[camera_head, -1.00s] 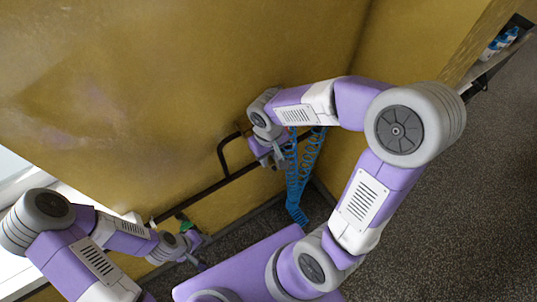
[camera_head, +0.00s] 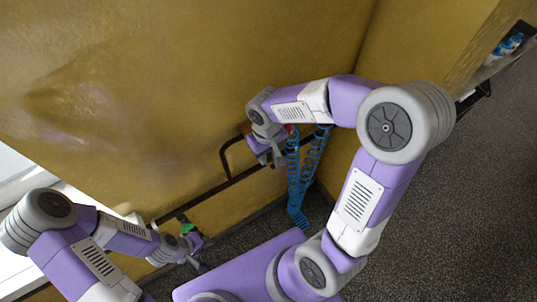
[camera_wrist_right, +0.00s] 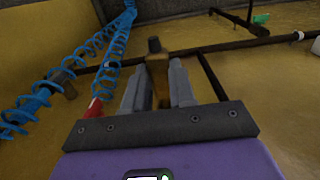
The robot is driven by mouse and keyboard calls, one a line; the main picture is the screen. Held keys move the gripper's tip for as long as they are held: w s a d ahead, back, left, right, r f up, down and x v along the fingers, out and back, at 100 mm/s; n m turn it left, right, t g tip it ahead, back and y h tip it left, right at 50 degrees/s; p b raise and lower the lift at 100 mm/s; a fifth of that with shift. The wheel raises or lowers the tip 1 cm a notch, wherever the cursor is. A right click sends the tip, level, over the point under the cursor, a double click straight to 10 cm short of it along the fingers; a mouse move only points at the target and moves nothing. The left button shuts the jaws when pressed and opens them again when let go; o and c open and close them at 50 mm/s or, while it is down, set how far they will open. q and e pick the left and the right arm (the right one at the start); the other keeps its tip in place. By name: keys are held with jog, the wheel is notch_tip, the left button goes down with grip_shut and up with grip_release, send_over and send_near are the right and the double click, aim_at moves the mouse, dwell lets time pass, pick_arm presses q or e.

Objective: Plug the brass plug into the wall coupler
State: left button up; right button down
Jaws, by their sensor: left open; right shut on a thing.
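The brass plug (camera_wrist_right: 161,92) stands between the fingers of my right gripper (camera_wrist_right: 158,88) in the right wrist view, with a dark tip pointing away. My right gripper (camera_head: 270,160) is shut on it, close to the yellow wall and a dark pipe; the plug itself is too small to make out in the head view. I cannot surely pick out the wall coupler; a green fitting (camera_wrist_right: 261,19) on the pipe line also shows in the head view (camera_head: 187,228). My left gripper (camera_head: 199,264) is open and empty, low at the left, near that green fitting.
A blue coiled hose (camera_head: 294,180) hangs beside my right gripper, with a red part (camera_wrist_right: 94,108) near the fingers. The dark pipe (camera_head: 205,195) runs along the yellow wall (camera_head: 180,90). Blue bottles (camera_head: 507,45) stand on a shelf at the upper right. The floor at right is clear.

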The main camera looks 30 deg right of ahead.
jog(key=shift+w+a, duration=0.1)
jog(key=shift+w, duration=0.8)
jog(key=c, duration=0.8)
grip_release()
jog(key=shift+w, duration=0.15)
jog(key=shift+c, duration=0.2)
jog(key=shift+r+p, duration=0.7)
jog(key=shift+r, duration=3.1)
